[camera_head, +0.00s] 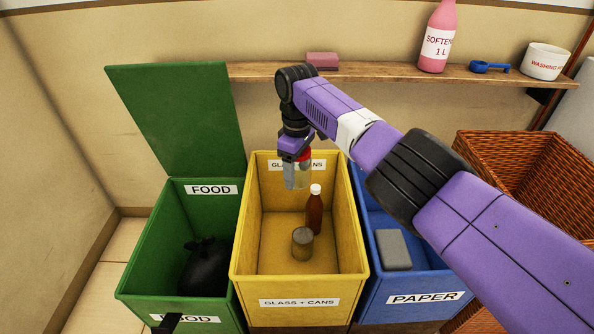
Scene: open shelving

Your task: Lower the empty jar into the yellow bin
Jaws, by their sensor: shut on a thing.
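The yellow bin (256,235) stands in the middle, open at the top and labelled GLASS + CANS. My gripper (297,165) points down over its back part. It is shut on the clear jar (297,178), which looks empty and hangs upright near the level of the back rim. Something red shows beside the jar at the gripper; I cannot tell whether it is a lid. Inside the bin stand a brown bottle (314,214) with a white cap and a grey can (302,243). My fingers partly hide the jar's top.
A green FOOD bin (180,294) with raised lid (180,115) and a black bag is on the left. A blue PAPER bin (412,308) holding a grey block is on the right, beside a wicker basket (505,150). A wooden shelf (390,72) runs behind.

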